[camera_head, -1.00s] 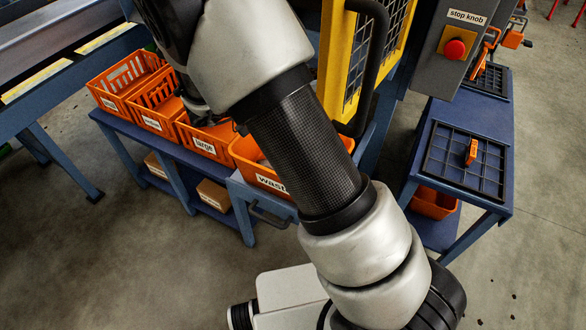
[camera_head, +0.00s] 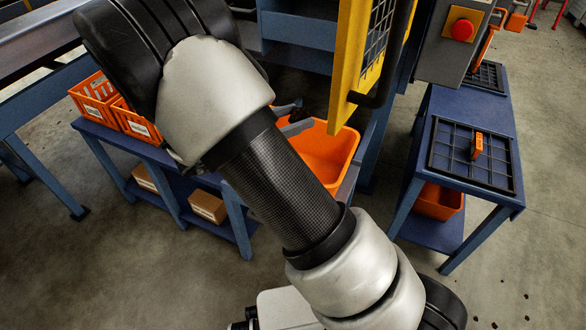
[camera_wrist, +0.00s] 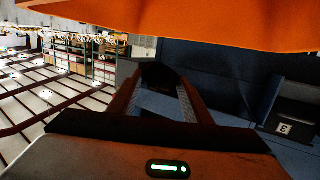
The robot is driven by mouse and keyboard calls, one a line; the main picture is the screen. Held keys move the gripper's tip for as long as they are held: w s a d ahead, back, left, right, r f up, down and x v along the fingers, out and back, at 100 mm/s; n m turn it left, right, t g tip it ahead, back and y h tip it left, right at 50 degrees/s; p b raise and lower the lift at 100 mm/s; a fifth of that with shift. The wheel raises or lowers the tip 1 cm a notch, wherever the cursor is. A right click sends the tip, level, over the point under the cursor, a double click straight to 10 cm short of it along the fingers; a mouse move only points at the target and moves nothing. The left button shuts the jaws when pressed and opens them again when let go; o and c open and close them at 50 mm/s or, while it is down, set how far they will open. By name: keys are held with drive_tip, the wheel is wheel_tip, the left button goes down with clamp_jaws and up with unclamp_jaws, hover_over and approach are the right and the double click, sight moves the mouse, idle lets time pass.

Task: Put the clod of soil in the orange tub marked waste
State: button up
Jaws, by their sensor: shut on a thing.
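My gripper (camera_wrist: 158,98) is shut on the clod of soil (camera_wrist: 160,74), a dark lump between the fingertips in the wrist view. The clod also shows as a small dark lump in the head view (camera_head: 298,115). There it appears over the back-left part of the orange waste tub (camera_head: 328,152); its height above the rim is hard to tell. My arm covers the tub's front left and its label. A large orange surface (camera_wrist: 200,18), apparently the tub, fills the top of the wrist view.
Orange crates (camera_head: 97,97) stand on the blue bench at left, partly behind my arm. A yellow mesh guard (camera_head: 362,65) rises close to the tub's right side. A grey box with a red stop knob (camera_head: 462,30) and a blue table with a black grid (camera_head: 470,157) are further right.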

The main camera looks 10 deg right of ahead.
drive_tip(key=shift+f, duration=0.4)
drive_tip(key=o, duration=1.1)
drive_tip(key=shift+o, duration=0.2)
drive_tip(key=p+v, duration=0.2)
drive_tip(key=v, duration=1.5)
drive_tip(key=shift+a+p, duration=0.15)
drive_tip(key=shift+p, duration=0.15)
drive_tip(key=shift+s+r, duration=0.1)
drive_tip(key=shift+s, duration=0.05)
